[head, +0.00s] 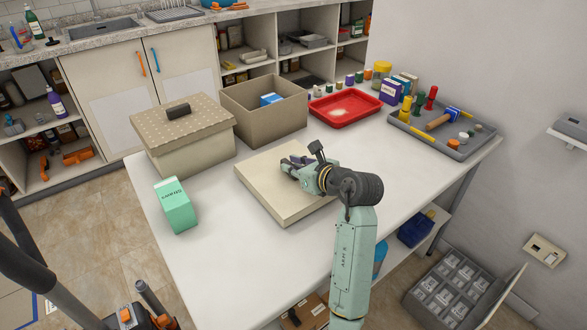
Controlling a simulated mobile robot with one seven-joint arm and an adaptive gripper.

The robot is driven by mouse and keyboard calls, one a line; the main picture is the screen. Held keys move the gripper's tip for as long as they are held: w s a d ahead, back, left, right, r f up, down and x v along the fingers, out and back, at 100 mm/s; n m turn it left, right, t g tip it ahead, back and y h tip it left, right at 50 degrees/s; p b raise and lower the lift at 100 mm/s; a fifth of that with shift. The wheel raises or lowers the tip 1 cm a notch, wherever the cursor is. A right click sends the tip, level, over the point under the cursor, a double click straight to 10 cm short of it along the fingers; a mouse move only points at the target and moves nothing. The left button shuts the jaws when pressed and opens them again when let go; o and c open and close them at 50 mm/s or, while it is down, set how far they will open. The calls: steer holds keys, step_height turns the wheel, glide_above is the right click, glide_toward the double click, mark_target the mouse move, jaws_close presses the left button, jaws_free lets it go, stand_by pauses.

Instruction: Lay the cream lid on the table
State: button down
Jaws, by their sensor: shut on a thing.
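The cream lid (272,198) is a wide, flat slab with shallow sides. It lies level at the middle of the white table (215,262), on or very close to its top; I cannot tell if there is a small gap. My gripper (292,163) is over the lid's upper middle and shut on it. The gripped part, perhaps a handle, is hidden behind the fingers.
An open tan box (262,118) holding a blue item stands behind the lid. A tan box with a dotted lid (181,118) and a green carton (175,206) are left. A red tray (345,109) and a grey tray (443,140) lie behind right. The table's front left is clear.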

steer(key=shift+f, duration=0.65)
steer(key=shift+f, duration=0.25)
steer(key=c, duration=1.5)
jaws_free()
steer(key=shift+c, duration=0.2)
steer(key=shift+r, duration=0.2)
steer(key=shift+s+d+r, duration=0.15)
steer(key=b+v, duration=0.2)
steer(key=v, duration=0.9)
steer(key=shift+s+b, duration=0.25)
steer(key=shift+b, duration=0.05)
